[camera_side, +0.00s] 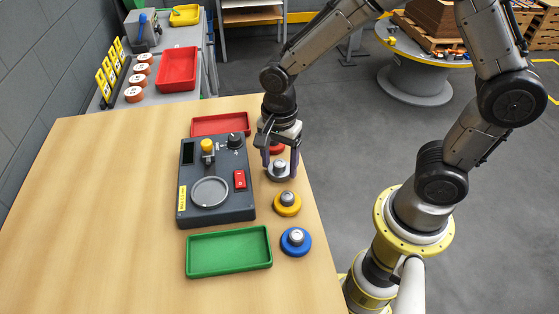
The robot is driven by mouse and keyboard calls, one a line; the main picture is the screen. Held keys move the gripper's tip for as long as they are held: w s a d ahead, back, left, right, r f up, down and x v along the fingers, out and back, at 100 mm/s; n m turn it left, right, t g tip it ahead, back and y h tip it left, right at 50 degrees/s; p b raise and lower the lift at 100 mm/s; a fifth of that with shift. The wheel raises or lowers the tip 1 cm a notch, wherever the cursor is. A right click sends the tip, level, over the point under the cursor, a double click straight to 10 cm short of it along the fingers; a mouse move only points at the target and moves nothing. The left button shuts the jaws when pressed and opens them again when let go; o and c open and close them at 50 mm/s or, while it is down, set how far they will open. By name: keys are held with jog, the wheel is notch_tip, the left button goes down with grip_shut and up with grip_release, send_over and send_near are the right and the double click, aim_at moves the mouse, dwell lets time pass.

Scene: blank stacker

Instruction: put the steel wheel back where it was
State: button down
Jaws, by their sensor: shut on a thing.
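The steel wheel (280,172) is a grey disc with a silver hub, at the right side of the wooden table, in a row with other wheels. My gripper (281,165) points down over it with its fingers on either side, and is shut on it. The wheel is at or very close to the table surface; I cannot tell whether it touches. It stands between a red wheel (277,149), partly hidden behind my gripper, and a yellow wheel (287,203).
A blue wheel (296,242) stands nearest in the row. Left of the row is a dark machine (225,212) with an empty round plate (209,192), yellow knob and red switch. A green tray (229,266) and a red tray (221,121) are empty. The table's left side is clear.

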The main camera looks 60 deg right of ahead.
aim_at(279, 163)
grip_release()
jog(key=shift+f, duration=0.1)
notch_tip(279, 163, up, 12)
jog(key=s+d+r+n+t, duration=0.2)
jog(key=s+d+n, duration=0.1)
jog(key=s+n, duration=0.4)
jog(key=s+d+r+n+t, duration=0.3)
jog(key=s+n, duration=0.3)
jog(key=n, duration=0.3)
jog(key=shift+s+d+t, duration=0.3)
jog(key=shift+s+d, duration=0.1)
jog(key=shift+d, duration=0.1)
jog(key=shift+r, duration=0.1)
